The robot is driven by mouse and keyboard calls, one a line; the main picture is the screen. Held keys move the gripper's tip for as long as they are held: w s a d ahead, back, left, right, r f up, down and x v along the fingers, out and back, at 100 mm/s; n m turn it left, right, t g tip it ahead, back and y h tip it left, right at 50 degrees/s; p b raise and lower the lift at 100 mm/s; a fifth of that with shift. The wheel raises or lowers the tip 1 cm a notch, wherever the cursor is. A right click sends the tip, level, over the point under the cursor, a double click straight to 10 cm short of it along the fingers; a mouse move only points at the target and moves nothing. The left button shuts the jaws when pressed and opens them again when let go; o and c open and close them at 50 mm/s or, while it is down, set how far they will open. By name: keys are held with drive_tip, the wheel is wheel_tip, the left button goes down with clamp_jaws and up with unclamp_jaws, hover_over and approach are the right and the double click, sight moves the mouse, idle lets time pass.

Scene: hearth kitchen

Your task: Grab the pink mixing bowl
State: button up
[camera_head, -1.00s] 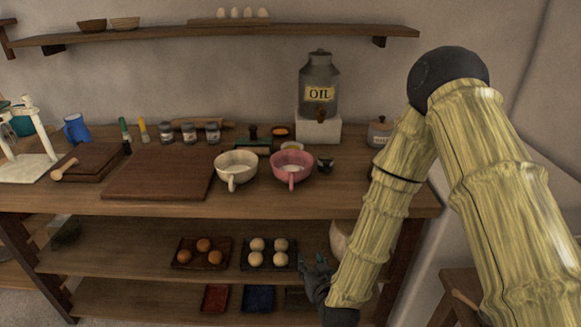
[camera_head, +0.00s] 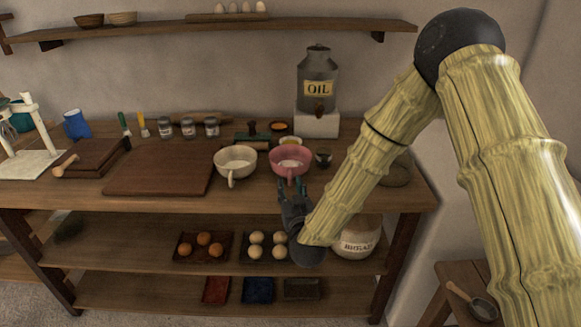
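The pink mixing bowl (camera_head: 291,159) stands upright on the wooden counter, right of the cream bowl (camera_head: 236,161). Something pale shows inside it. My gripper (camera_head: 292,188) is just in front of and below the pink bowl in the picture, with its fingers pointing up toward it. The fingers overlap the area of the bowl's handle, which is mostly hidden. I cannot tell whether they touch it. The fingers look small and dark, and whether they are parted is unclear.
A dark small bowl (camera_head: 323,158) stands right of the pink bowl. The oil can (camera_head: 318,77) sits behind on a white block. A wooden board (camera_head: 158,171) lies left. Egg trays and a bread crock (camera_head: 357,241) are on the shelf below.

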sight(291, 179)
drive_tip(key=w+p, duration=0.1)
drive_tip(key=w, duration=0.2)
drive_tip(key=shift+w+r, duration=0.15)
drive_tip(key=shift+w, duration=0.1)
drive_tip(key=shift+w+a, duration=0.1)
drive_tip(key=shift+w, duration=0.6)
clamp_jaws()
